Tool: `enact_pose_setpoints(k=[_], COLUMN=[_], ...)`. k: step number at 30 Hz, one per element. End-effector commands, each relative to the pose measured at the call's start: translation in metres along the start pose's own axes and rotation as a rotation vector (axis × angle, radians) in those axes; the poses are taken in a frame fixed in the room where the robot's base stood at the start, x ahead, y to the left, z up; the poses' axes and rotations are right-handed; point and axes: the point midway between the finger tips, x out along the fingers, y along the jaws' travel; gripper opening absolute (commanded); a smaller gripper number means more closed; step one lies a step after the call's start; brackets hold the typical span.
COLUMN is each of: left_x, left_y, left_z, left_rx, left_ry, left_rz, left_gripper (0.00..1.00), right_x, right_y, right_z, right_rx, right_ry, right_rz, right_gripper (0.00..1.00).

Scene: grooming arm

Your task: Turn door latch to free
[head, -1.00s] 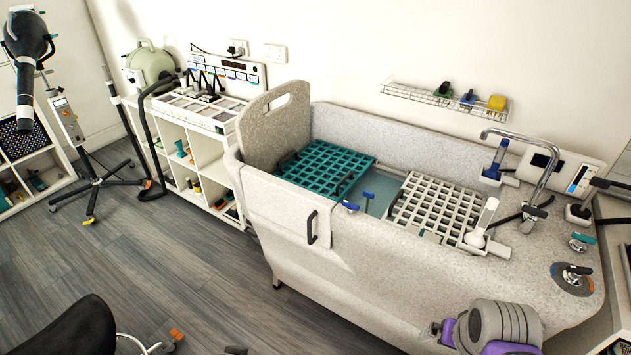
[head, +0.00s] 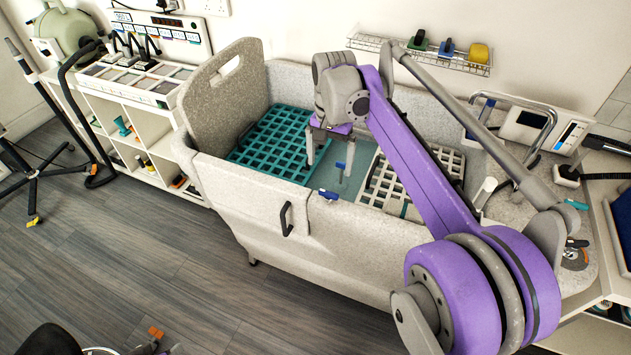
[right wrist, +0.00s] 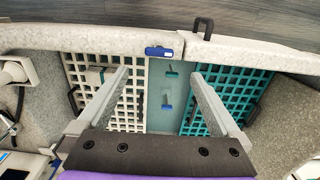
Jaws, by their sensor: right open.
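The door latch (head: 329,195) is a small blue-topped lever on the front rim of the speckled grey grooming tub, at the edge of the door panel (head: 245,200). In the right wrist view the latch (right wrist: 159,52) lies along the rim, just beyond my fingertips. My right gripper (head: 329,172) is open and empty, pointing down above the tub's middle, behind the latch in the head view. Its two fingers (right wrist: 160,78) stand apart and do not touch the latch. A black door handle (head: 286,219) is on the panel's outside. My left gripper is not in view.
A teal grate (head: 255,150) and a white grate (head: 378,187) lie in the tub, with a gap between them holding a small blue-handled part (head: 341,165). A wire shelf (head: 400,50) hangs behind.

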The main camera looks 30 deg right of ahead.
Motion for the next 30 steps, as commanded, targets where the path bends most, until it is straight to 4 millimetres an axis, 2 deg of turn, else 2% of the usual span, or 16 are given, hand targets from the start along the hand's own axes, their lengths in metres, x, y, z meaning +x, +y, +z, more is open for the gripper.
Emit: enact_pose_setpoints(k=[9,15,21,28,30], left_x=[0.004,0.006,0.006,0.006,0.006], left_y=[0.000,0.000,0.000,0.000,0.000], left_z=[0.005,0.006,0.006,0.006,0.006], left_rx=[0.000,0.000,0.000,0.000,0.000], left_ry=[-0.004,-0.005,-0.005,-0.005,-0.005], left_rz=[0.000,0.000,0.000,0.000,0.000], left_gripper=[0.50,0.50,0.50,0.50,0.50], right_x=[0.061,0.088,0.098,0.098,0.098], right_y=[0.000,0.000,-0.001,0.000,0.000], right_z=[0.000,0.001,0.001,0.001,0.001], right_rx=[-0.003,-0.003,-0.003,-0.003,-0.003], right_ry=[0.000,0.001,0.001,0.001,0.001], right_rz=[0.000,-0.001,-0.001,-0.001,-0.001], right_gripper=[1.00,1.00,1.00,1.00,0.87])
